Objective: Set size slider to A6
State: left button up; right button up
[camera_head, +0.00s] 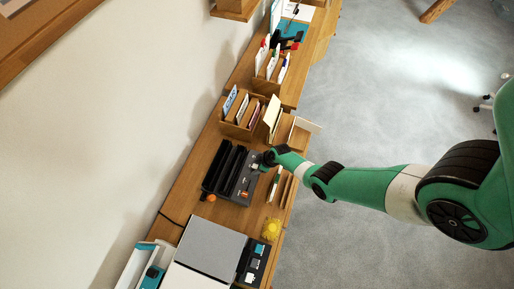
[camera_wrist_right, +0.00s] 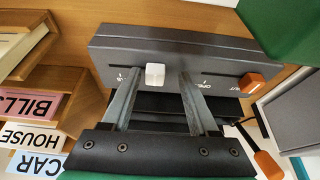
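A dark grey desk machine (camera_head: 211,180) with long slots lies on the wooden desk; its panel (camera_wrist_right: 190,52) fills the upper middle of the right wrist view. A white slider knob (camera_wrist_right: 155,75) sits in a long slot on the panel. An orange knob (camera_wrist_right: 250,83) sits toward the panel's right end, by small upside-down lettering. My right gripper (camera_wrist_right: 161,74) is open, its two fingers pointing at the panel with the white knob between their tips; contact is not clear. In the head view the right gripper (camera_head: 259,166) is over the machine's right side. My left gripper is not in view. No A6 mark is readable.
A wooden sorter (camera_head: 240,129) with cards stands just behind the machine; its labels BILLS, HOUSE and CAR (camera_wrist_right: 38,167) show at the wrist view's left. An orange lever (camera_wrist_right: 268,163) is at the lower right. A grey board (camera_head: 212,243) and yellow item (camera_head: 271,229) lie nearer.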

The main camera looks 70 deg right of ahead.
jog(key=p+v, duration=0.8)
jog(key=v, duration=0.3)
jog(key=shift+r, duration=0.25)
jog(key=shift+s, duration=0.15)
